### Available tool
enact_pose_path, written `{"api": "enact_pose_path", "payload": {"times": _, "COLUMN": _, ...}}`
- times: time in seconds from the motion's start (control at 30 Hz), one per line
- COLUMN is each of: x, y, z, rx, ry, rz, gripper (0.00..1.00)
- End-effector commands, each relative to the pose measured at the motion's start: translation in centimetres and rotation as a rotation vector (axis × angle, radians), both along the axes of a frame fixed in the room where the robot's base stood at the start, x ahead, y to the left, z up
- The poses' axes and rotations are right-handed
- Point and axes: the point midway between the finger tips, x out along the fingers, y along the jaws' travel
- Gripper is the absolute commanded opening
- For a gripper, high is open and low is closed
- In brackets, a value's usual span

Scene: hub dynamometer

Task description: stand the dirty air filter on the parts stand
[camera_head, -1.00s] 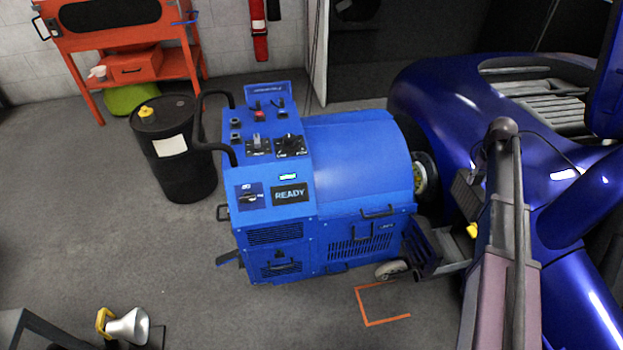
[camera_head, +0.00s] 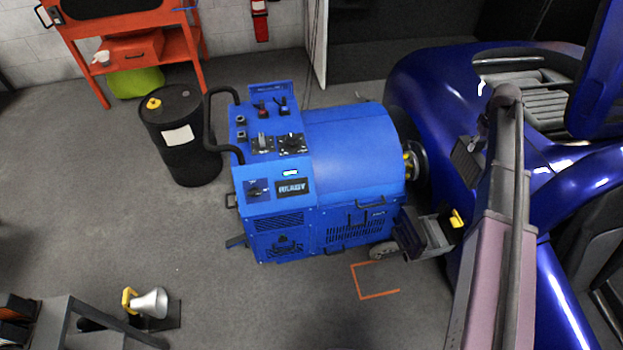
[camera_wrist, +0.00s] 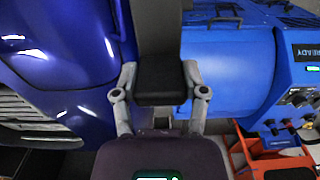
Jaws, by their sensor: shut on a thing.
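In the wrist view my gripper (camera_wrist: 160,92) is shut on a dark, flat, box-like piece (camera_wrist: 158,55), with a finger on each side of it. It appears to be the air filter; its dirt cannot be made out. In the head view a dark ribbed panel (camera_head: 466,160) beside my arm, in front of the blue car, may be the same piece. My gripper is largely hidden there by my arm. A grey metal frame (camera_head: 62,322) is partly in view at the lower left; I cannot tell if it is the parts stand.
The blue dynamometer (camera_head: 350,155) stands beside the blue car (camera_head: 425,90). A black drum (camera_head: 180,140) and an orange bench (camera_head: 185,42) are behind it. A lamp-like thing with a yellow handle (camera_head: 150,302) is near the grey frame. Grey floor (camera_head: 110,225) is open at left.

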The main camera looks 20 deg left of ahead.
Motion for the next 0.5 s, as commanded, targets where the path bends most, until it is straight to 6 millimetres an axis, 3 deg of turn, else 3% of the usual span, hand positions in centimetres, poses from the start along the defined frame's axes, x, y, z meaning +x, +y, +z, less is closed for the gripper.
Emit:
{"api": "enact_pose_path", "payload": {"times": 0.03, "x": 0.0, "y": 0.0, "z": 1.6, "rx": 0.0, "ry": 0.0, "rz": 0.0, "gripper": 0.0}}
{"api": "enact_pose_path", "payload": {"times": 0.2, "x": 0.0, "y": 0.0, "z": 3.4, "rx": 0.0, "ry": 0.0, "rz": 0.0, "gripper": 0.0}}
{"api": "enact_pose_path", "payload": {"times": 0.5, "x": 0.0, "y": 0.0, "z": 4.2, "rx": 0.0, "ry": 0.0, "rz": 0.0, "gripper": 0.0}}
